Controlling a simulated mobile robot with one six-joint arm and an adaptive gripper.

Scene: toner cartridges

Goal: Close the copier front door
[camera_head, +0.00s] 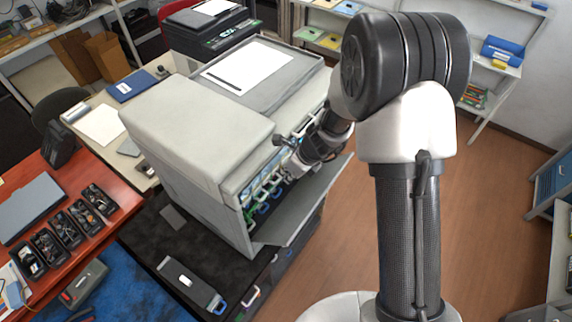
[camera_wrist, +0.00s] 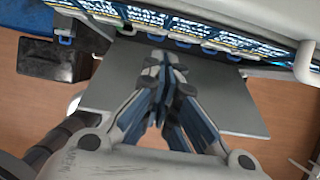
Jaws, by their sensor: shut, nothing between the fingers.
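The copier (camera_head: 200,130) stands in the middle of the head view on a dark stand. Its front door (camera_head: 300,205) is swung down and open, a grey panel sticking out from the copier's lower front. Coloured handles of the cartridges (camera_head: 262,192) show in the open bay. In the wrist view the door (camera_wrist: 225,105) is a flat grey panel below my gripper (camera_wrist: 158,62), with the bay (camera_wrist: 190,30) along the top. My gripper's fingers are together and empty, over the door near the bay. I cannot tell whether they touch the door.
A cartridge (camera_head: 190,284) with a blue handle lies on the dark surface (camera_head: 150,235) at front left. A red desk (camera_head: 65,185) with black trays stands at left. Wooden floor (camera_head: 495,190) is open at right, before shelves (camera_head: 495,60).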

